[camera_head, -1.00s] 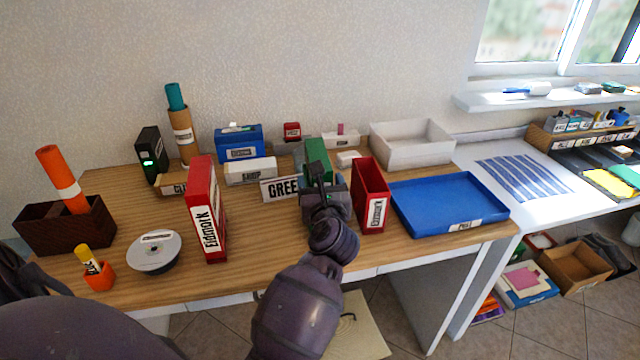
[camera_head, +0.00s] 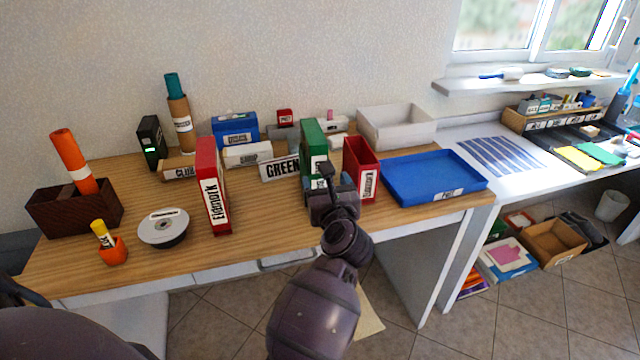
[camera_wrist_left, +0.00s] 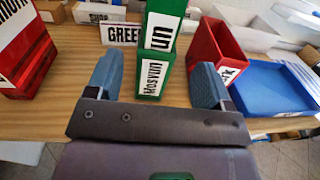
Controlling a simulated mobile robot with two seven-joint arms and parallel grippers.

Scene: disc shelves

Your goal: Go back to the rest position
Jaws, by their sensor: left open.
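My left gripper (camera_head: 328,184) is in the middle of the head view, just in front of a green binder (camera_head: 313,142) standing upright on the wooden desk (camera_head: 265,222). In the left wrist view my left gripper (camera_wrist_left: 155,80) is open, its two blue-grey fingers apart. The green binder (camera_wrist_left: 155,60) shows beyond and between them, with clear gaps on both sides. In the head view the gripper hides the binder's lower part. My right gripper is not in view.
A red binder (camera_head: 213,185) stands left of the gripper, and a red holder (camera_head: 361,167) stands close on its right. A blue tray (camera_head: 435,178) lies further right. A disc spindle (camera_head: 163,229) and orange cup (camera_head: 113,250) are at the left. The desk's front strip is clear.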

